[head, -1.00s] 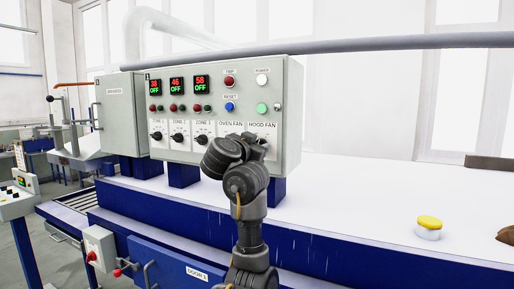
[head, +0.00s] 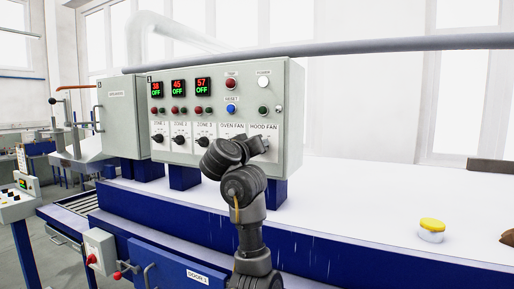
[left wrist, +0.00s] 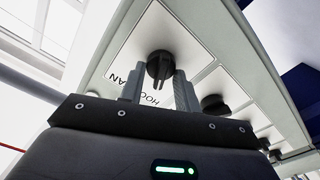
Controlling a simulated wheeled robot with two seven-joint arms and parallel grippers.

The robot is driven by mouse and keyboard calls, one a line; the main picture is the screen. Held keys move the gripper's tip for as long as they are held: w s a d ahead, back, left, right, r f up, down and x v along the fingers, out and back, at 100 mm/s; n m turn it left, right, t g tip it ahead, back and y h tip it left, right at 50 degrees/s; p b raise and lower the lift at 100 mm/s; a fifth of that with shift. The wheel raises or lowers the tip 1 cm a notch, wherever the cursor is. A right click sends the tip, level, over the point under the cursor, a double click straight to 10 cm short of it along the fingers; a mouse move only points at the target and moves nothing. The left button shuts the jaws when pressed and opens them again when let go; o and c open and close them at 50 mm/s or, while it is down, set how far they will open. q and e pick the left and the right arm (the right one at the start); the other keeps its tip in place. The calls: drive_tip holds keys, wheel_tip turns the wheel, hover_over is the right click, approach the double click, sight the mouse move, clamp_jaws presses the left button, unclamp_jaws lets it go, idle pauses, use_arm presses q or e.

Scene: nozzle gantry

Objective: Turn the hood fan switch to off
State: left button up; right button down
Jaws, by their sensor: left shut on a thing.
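The grey control panel (head: 294,110) stands on the white-topped machine. Its hood fan switch is a black knob (left wrist: 160,64) on a white plate at the panel's lower right, below the HOOD FAN label (head: 264,126). My left gripper (left wrist: 158,84) has one finger on each side of this knob and is shut on it. In the head view my wrist hides the knob and most of the fingers. The small lamp (head: 263,110) above the hood fan plate is dark green and unlit. My right gripper is not in view.
The oven fan plate (head: 232,126) and three zone knobs lie left of my wrist, close by.

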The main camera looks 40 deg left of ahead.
use_arm(q)
drive_tip(key=shift+n, duration=0.5)
drive_tip(key=o, duration=1)
drive_tip(key=shift+c, duration=0.2)
drive_tip(key=p+v, duration=0.5)
drive_tip(key=v, duration=0.5)
drive_tip(key=shift+s+p, duration=0.3)
drive_tip(key=shift+s, duration=0.1)
